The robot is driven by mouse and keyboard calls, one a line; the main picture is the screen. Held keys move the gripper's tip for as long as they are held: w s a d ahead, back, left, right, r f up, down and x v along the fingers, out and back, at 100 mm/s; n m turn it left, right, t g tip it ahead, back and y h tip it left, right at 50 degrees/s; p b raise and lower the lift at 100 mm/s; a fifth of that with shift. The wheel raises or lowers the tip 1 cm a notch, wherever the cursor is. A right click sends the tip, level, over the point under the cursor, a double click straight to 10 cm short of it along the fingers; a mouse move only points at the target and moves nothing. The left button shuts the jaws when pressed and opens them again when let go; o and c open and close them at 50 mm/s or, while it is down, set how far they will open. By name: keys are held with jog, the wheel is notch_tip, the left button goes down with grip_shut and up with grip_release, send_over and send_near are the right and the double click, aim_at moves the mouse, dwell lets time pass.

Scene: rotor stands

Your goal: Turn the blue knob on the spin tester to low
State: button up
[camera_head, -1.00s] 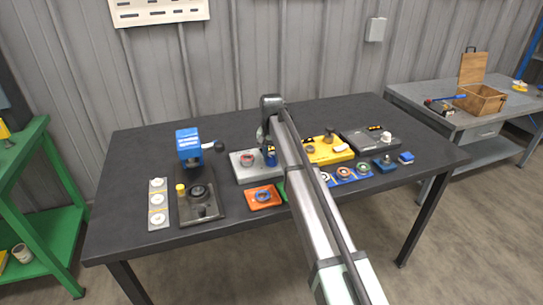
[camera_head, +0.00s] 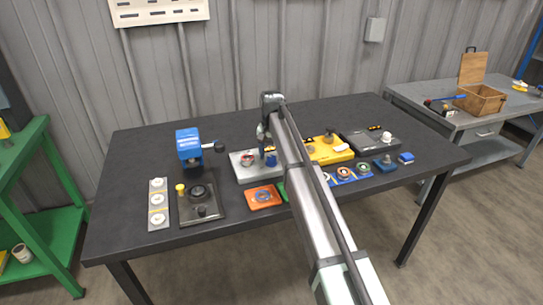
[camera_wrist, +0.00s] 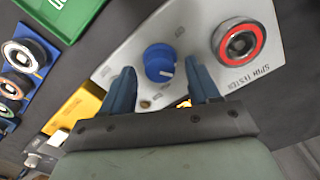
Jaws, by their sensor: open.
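The spin tester is a light grey plate (camera_wrist: 201,20), lettered SPIN TESTER, and it also shows in the head view (camera_head: 243,177). Its blue knob (camera_wrist: 160,63) has a white pointer line and sits toward the left of the plate in the wrist view; it also shows in the head view (camera_head: 271,160). A red-ringed round part (camera_wrist: 239,43) is on the same plate to the right. My gripper (camera_wrist: 163,80) is open, with one blue finger on each side of the knob's near side. I cannot tell whether the fingers touch it. In the head view the arm partly hides the tester's right side.
A yellow unit (camera_head: 328,151) and a dark grey unit (camera_head: 372,142) stand to the right. An orange tray (camera_head: 263,197) lies in front. A blue press (camera_head: 188,145) and a dark plate (camera_head: 186,212) are to the left. The table's back left is clear.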

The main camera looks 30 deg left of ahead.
aim_at(272, 157)
notch_tip(272, 157, up, 13)
jog(key=shift+f, duration=0.15)
dwell(0.7)
